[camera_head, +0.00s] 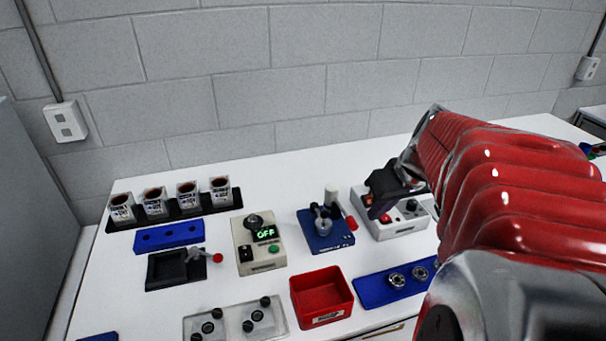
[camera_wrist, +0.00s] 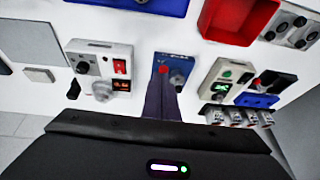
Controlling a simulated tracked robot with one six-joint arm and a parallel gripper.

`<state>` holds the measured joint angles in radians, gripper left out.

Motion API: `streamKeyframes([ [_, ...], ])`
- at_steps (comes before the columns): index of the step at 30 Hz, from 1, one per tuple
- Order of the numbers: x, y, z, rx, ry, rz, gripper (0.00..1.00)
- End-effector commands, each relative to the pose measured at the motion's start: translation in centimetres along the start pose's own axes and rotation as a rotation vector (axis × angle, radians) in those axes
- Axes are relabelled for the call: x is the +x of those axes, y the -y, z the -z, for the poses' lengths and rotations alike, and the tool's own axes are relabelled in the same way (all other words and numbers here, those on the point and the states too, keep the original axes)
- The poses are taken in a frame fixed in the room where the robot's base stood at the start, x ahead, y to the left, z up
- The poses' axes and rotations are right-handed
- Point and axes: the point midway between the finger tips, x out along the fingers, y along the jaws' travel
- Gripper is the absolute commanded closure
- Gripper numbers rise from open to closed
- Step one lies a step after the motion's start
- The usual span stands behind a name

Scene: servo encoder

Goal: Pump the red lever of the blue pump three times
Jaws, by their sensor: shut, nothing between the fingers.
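The blue pump (camera_head: 318,240) stands mid-table, with a pale upright cylinder on its base. Its red lever (camera_head: 351,223) sticks out to the right side. In the wrist view the blue pump (camera_wrist: 187,63) lies just beyond my fingers, and the red lever tip (camera_wrist: 163,70) shows right at the fingertips. My gripper (camera_head: 372,211) is shut and empty, to the right of the lever and close to it. In the wrist view my gripper (camera_wrist: 162,84) points at the red tip. I cannot tell whether it touches the lever.
A white box with a red switch (camera_head: 402,229) stands close to the right of the pump, partly behind my gripper. A beige box with a green display (camera_head: 262,262) is to the left. A red bin (camera_head: 322,318) and blue tray (camera_head: 372,296) lie in front.

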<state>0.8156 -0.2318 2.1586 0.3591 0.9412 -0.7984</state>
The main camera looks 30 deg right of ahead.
Motion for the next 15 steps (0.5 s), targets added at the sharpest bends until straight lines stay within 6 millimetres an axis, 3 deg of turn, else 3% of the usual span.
streamKeyframes([
  [6, -2.5, 0.0, -0.4, -0.001, -0.002, -0.002, 1.00],
  [15, -2.9, 0.1, -0.5, -0.002, 0.000, 0.000, 1.00],
])
